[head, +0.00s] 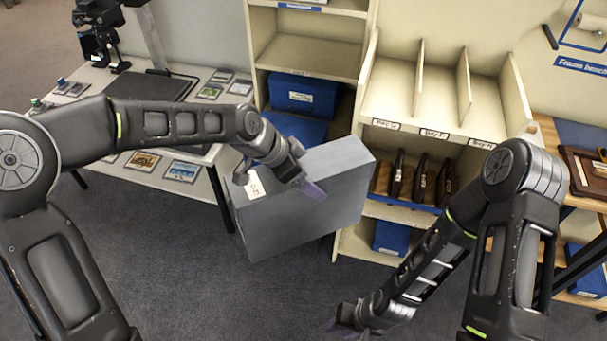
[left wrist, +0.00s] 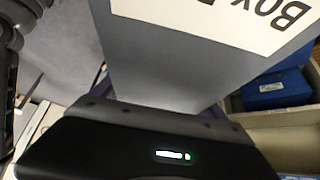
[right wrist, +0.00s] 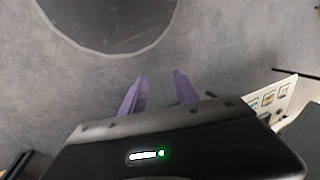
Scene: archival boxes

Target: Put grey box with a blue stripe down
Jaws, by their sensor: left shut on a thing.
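A large grey box (head: 310,200) hangs tilted in the air in front of the shelving, above the carpet. It has a white label on its left end, and I see no blue stripe on the faces that show. My left gripper (head: 312,188) is shut on the box at its upper edge near the label. In the left wrist view the grey box (left wrist: 165,70) and part of its label, reading "Box", fill the middle; the fingertips are mostly hidden. My right gripper (head: 347,325) is low over the floor. In the right wrist view its fingers (right wrist: 158,92) are apart and empty.
Cream shelving (head: 315,52) stands behind, with blue boxes (head: 303,97) on its left side. Labelled bays (head: 430,105) are empty on top, with dark upright items (head: 421,178) below. A table (head: 205,120) with pictures is at left. Carpet (head: 190,270) is clear.

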